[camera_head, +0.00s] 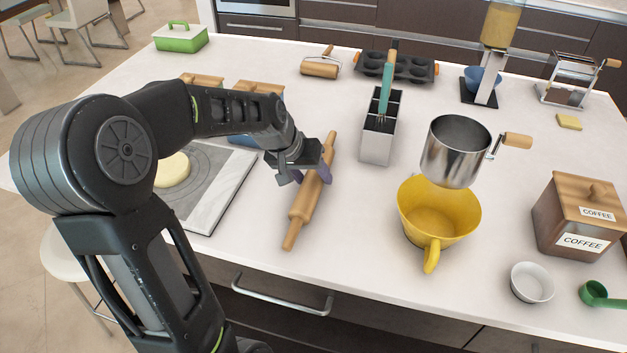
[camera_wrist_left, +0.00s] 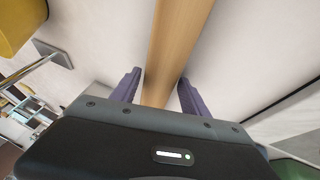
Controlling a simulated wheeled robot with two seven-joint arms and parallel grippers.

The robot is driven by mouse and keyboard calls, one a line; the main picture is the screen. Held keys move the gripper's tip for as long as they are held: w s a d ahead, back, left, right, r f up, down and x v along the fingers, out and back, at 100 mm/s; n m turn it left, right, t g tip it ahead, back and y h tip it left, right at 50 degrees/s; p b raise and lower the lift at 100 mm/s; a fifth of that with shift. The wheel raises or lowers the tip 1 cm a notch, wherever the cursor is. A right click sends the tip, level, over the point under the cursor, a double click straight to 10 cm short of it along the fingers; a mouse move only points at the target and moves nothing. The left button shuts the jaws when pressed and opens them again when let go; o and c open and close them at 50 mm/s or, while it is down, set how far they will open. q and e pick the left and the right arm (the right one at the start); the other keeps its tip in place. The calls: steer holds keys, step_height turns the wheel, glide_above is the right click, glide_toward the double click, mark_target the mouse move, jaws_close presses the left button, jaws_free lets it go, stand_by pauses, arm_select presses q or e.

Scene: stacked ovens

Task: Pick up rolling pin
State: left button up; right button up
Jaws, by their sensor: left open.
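A wooden rolling pin (camera_head: 306,200) lies on the white counter, slanting from lower left to upper right in the head view. My left gripper (camera_head: 312,176) is over the upper half of its body, with one purple finger on each side. In the left wrist view the rolling pin (camera_wrist_left: 172,50) runs between the two open fingers (camera_wrist_left: 156,90), with a visible gap on both sides. Whether the fingers reach down to the counter is hard to tell. My right gripper is not in view.
Left of the pin lies a board (camera_head: 222,190) with dough (camera_head: 173,169). To its right stand a utensil holder (camera_head: 376,145), a yellow bowl (camera_head: 438,222) and a metal sifter (camera_head: 455,155). A wooden roller (camera_head: 320,68) and muffin tin (camera_head: 414,68) are behind. The counter in front is clear.

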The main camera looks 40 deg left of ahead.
arm_select(q)
steer(key=shift+c, duration=0.3)
jaws_close()
stand_by(0.5)
